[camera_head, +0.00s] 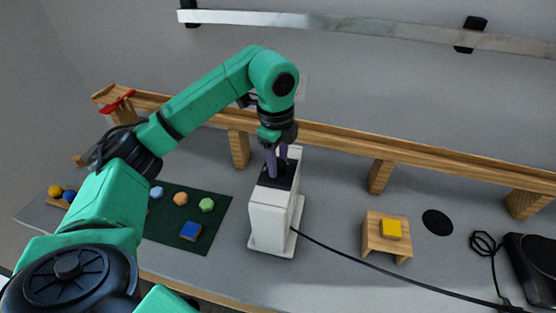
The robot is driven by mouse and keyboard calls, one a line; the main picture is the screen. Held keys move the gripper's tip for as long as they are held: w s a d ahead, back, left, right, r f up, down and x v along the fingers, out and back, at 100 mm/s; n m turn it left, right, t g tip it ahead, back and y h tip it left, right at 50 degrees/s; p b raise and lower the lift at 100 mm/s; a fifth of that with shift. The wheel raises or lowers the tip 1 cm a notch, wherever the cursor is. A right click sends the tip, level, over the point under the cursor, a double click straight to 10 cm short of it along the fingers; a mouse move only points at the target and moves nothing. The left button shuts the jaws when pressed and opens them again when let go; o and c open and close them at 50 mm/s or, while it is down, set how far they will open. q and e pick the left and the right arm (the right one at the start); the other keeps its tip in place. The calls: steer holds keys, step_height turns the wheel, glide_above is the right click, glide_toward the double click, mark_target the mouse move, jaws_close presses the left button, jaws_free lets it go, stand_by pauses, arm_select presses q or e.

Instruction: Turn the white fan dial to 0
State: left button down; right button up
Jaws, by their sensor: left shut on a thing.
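The white fan (268,222) is an upright white box on a wide base on the grey table, with a dark top panel (268,182). My left gripper (277,172) points down onto this top from above. Its purple fingers are shut at the dial on the dark panel. The dial is mostly hidden by the fingers, so its setting cannot be read. My right gripper is not in view.
A dark green mat (218,215) with small coloured pieces and a blue block (191,231) lies left of the fan. A small wooden stand (386,247) bears a yellow block (391,229) to the right. A black cable (345,256) runs right. A wooden rail (345,143) crosses behind.

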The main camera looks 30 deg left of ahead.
arm_select(q)
steer(key=shift+w+r+n, duration=0.1)
steer(key=shift+n, duration=0.5)
steer(key=shift+c, duration=1.6)
jaws_free()
steer(key=shift+r, duration=0.35)
step_height(320, 180, up, 14)
steer(key=s+p, duration=0.1)
steer(key=p, duration=0.2)
steer(key=shift+s, duration=0.15)
steer(key=shift+f, duration=0.15)
